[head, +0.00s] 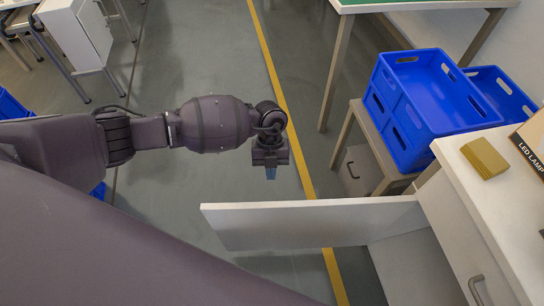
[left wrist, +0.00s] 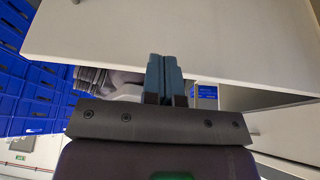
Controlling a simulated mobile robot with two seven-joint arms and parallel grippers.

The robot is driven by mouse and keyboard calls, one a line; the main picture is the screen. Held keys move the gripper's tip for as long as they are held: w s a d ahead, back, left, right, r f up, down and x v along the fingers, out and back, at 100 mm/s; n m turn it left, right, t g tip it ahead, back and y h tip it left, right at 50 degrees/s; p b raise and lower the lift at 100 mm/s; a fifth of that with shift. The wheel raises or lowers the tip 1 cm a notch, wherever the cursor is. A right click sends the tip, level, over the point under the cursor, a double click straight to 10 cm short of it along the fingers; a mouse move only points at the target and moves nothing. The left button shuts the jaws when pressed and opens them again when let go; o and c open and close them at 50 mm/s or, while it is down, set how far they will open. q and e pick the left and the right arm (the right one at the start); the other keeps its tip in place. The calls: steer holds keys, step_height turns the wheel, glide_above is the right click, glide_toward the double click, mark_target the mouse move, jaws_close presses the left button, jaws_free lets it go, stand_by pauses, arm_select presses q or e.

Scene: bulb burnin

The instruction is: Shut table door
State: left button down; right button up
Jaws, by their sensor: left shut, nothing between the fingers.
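The white table door (head: 310,222) stands swung open from the white table (head: 455,215) at the right, its free end pointing left across the floor. The open compartment shows below and behind it. My left gripper (head: 270,173) is shut and empty, beyond the door's upper edge in the head view, nearer its free end. In the left wrist view the shut blue fingers (left wrist: 163,78) overlap the lower edge of a large pale panel (left wrist: 200,40), which looks like the door. I cannot tell whether they touch it. My right gripper is not in view.
Blue crates (head: 425,95) sit on a low wooden stand (head: 348,140) behind the door. A tan block (head: 484,158) and an LED lamp box (head: 530,145) lie on the table top. A yellow floor line (head: 268,60) runs past; the floor left of it is largely clear.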

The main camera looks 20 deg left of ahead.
arm_select(q)
steer(key=shift+s+d+f, duration=0.35)
steer(key=shift+s, duration=0.4)
steer(key=shift+s+d+f, duration=0.35)
steer(key=shift+s, duration=0.35)
steer(key=shift+s+d+f, duration=0.35)
steer(key=shift+s, duration=0.4)
steer(key=shift+s, duration=0.1)
